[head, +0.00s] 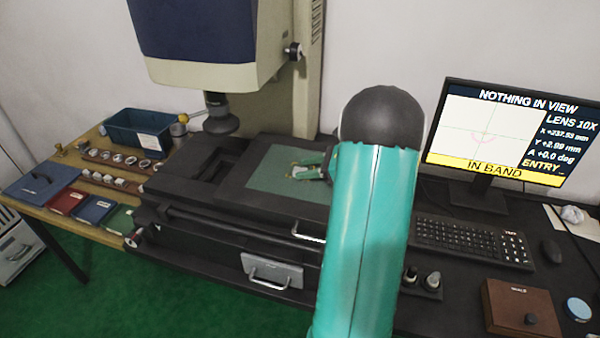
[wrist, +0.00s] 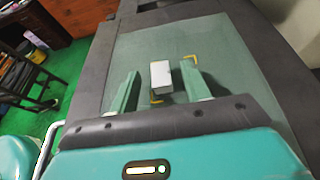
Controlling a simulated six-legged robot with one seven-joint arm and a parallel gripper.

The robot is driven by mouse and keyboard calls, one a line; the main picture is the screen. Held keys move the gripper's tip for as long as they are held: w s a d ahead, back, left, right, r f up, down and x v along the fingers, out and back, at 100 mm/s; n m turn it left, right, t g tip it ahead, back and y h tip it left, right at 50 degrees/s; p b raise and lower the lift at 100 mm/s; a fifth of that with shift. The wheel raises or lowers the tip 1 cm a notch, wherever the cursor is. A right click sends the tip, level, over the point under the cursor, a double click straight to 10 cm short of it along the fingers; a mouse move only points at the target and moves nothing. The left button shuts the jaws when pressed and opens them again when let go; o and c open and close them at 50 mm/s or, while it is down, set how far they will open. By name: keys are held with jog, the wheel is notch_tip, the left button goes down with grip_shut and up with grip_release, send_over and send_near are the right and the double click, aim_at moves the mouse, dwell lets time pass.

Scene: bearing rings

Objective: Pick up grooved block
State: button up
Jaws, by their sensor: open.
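The block (wrist: 161,77) is small and pale, with a light top and a greyer front side. It sits on the green-grey plate of the measuring stage (wrist: 135,43), between yellow corner marks. No groove can be made out at this size. My gripper (wrist: 160,68) is open, with one green finger on each side of the block and a visible gap at both. In the head view, my gripper (head: 312,168) is over the stage plate (head: 265,182), largely hidden behind my arm. The block is too small there to make out clearly.
The optical column and its lens (head: 220,115) stand behind and left of my gripper. A monitor (head: 500,130) and keyboard (head: 470,240) are at right. A wooden side table at left holds a blue bin (head: 140,132), rings, small blocks and coloured boxes.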

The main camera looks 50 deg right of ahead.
jog(key=shift+x, duration=0.95)
grip_shut()
jog(key=shift+r, duration=0.1)
